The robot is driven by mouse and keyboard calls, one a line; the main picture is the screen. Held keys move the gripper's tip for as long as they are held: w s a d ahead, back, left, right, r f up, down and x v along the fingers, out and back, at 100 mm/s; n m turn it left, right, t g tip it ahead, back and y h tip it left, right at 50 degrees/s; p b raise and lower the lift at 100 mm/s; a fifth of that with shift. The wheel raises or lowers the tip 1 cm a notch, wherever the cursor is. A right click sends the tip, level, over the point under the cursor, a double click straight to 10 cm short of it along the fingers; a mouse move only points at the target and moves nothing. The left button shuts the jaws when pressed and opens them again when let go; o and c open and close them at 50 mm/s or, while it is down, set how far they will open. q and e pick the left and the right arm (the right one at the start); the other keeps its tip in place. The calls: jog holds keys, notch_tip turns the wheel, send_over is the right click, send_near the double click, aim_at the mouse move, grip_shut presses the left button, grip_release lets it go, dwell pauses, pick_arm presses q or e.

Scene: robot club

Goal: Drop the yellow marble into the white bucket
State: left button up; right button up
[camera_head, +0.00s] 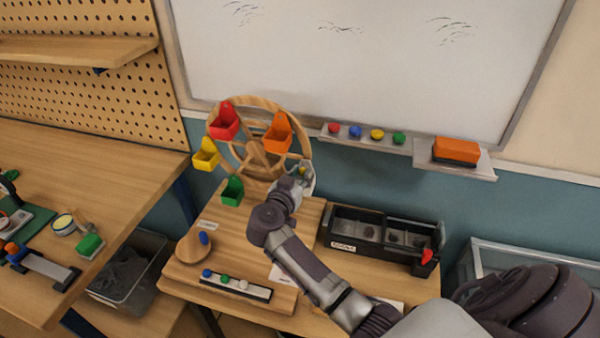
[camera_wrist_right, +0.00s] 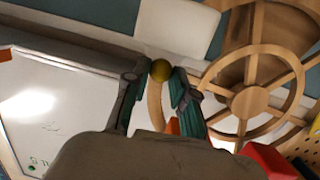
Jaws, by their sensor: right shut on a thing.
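The yellow marble (camera_wrist_right: 160,70) is pinched between the fingertips of my right gripper (camera_wrist_right: 158,78). It shows as a small yellow spot in the head view (camera_head: 302,171). The white bucket (camera_head: 308,185) hangs on the lower right of the wooden wheel (camera_head: 262,102); my right gripper partly hides it in the head view. In the wrist view the pale bucket (camera_wrist_right: 180,22) is just beyond the marble. The gripper is very near the bucket; I cannot tell whether the marble is over its opening. My left gripper is not in view.
The wheel also carries red (camera_head: 224,122), orange (camera_head: 278,134), yellow (camera_head: 206,154) and green (camera_head: 232,191) buckets. A black tray (camera_head: 378,262) stands right of my forearm. A whiteboard (camera_head: 370,60) is behind.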

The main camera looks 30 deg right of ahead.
dwell(0.4)
jog(key=shift+f+p, duration=0.3)
jog(key=shift+p, duration=0.1)
jog(key=o, duration=1)
jog(key=shift+c, duration=0.2)
jog(key=shift+r, duration=0.1)
